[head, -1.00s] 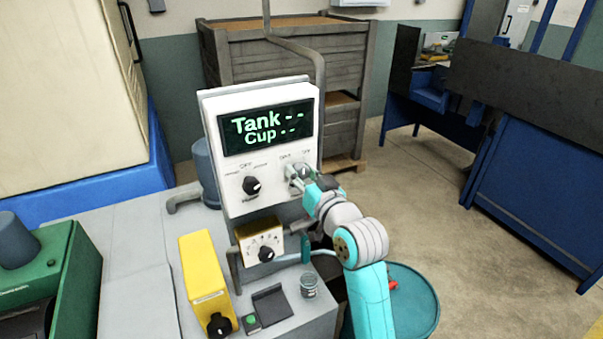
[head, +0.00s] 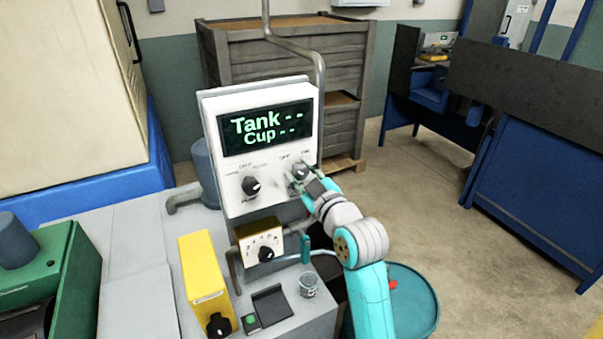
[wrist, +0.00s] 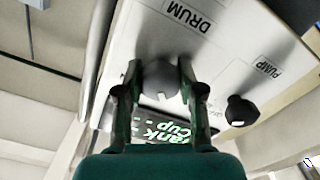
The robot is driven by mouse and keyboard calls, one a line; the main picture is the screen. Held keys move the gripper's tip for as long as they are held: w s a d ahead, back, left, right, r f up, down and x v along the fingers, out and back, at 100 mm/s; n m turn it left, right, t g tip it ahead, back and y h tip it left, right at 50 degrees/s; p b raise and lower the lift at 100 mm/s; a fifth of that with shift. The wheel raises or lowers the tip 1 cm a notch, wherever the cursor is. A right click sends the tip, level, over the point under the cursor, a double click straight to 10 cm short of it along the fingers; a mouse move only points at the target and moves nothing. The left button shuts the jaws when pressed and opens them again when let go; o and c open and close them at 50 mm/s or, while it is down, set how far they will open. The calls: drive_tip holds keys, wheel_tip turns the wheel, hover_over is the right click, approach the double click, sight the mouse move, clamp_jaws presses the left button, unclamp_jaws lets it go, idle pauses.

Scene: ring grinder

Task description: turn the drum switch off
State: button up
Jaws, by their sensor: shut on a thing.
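The drum switch is a grey round knob (head: 300,170) on the right of the white control panel (head: 231,187). Small labels sit above it in the head view, too small to read surely. In the wrist view the knob (wrist: 160,82) is beside the DRUM label, and its white mark faces the display side. My gripper (head: 301,177) is shut on the knob, one finger on each side. In the wrist view the fingers (wrist: 159,90) flank it. The fingers partly hide the knob in the head view.
The black pump knob (head: 251,186) is left of the drum knob and shows in the wrist view (wrist: 240,110). The display (head: 265,127) reads Tank and Cup with dashes. A small glass cup (head: 309,284) stands under my arm.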

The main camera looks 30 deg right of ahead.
idle(0.5)
drive_tip(key=o, duration=1.2)
drive_tip(key=shift+c, duration=0.2)
drive_tip(key=s, duration=1.2)
